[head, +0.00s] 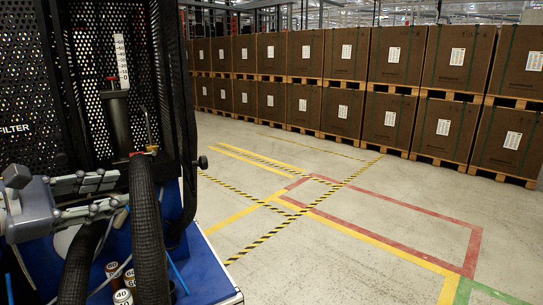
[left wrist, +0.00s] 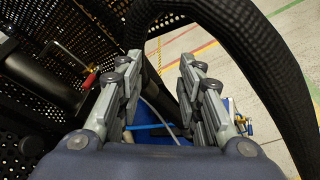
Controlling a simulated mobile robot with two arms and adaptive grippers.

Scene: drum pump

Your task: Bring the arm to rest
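My left gripper (head: 122,190) comes in from the left edge of the head view, beside a thick black ribbed hose (head: 147,235). Its two grey fingers are spread apart. In the left wrist view the open fingers (left wrist: 160,75) show a clear gap with nothing held in it. The black hose (left wrist: 265,70) arches over and to the right of the fingers there. A thin blue line (left wrist: 150,126) shows beyond the gap. My right gripper is not in view.
A black perforated cabinet (head: 25,90) marked FILTER stands close behind the gripper, with a white scale (head: 121,60). Small brown jars with white lids (head: 122,297) stand on the blue base (head: 205,275). The marked floor (head: 330,190) to the right is clear, before stacked brown boxes (head: 390,115).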

